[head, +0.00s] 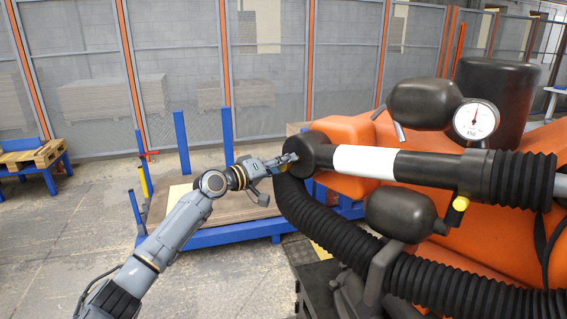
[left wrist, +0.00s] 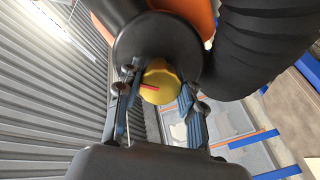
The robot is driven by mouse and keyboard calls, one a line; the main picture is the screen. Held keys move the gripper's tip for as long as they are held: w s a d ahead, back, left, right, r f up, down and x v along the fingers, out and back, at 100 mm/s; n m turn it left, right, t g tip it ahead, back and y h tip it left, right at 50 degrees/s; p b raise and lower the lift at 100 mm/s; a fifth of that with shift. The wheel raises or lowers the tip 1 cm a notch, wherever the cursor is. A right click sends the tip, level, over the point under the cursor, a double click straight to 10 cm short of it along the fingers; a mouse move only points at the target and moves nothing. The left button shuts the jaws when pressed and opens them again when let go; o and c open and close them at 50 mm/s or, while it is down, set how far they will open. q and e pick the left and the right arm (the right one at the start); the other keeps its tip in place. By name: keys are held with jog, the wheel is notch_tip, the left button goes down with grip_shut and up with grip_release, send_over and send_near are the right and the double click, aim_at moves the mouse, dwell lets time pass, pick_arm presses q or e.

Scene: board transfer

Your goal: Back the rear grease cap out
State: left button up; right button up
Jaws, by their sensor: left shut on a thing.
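The rear grease cap (left wrist: 158,84) is a yellow knob with a red stripe, at the end of a black cylinder in the left wrist view. In the head view that cylinder end (head: 306,153) is near the middle, on an arm with a white band; the cap is mostly hidden there. My left gripper (head: 284,162) reaches the cylinder end from the left. In the left wrist view its two fingers (left wrist: 160,93) lie on either side of the cap, shut on it. My right gripper is not in view.
A ribbed black hose (head: 345,235) curves just below the cylinder. A pressure gauge (head: 476,121), black tanks (head: 424,102) and the orange machine body (head: 347,133) fill the right side. A blue rack with boards (head: 225,236) stands behind my left arm. Open floor lies at left.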

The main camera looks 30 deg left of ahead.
pick_arm(q)
jog(key=n+p, duration=0.1)
jog(key=n, duration=0.3)
jog(key=shift+r+h+p, duration=0.1)
jog(key=shift+h+p, duration=0.2)
jog(key=shift+p, duration=0.05)
jog(key=shift+n+t+p, duration=0.3)
jog(key=shift+n+p, duration=0.45)
jog(key=shift+n, duration=1.05)
jog(key=o, duration=1.2)
jog(key=shift+s, duration=0.1)
jog(key=v, duration=1.2)
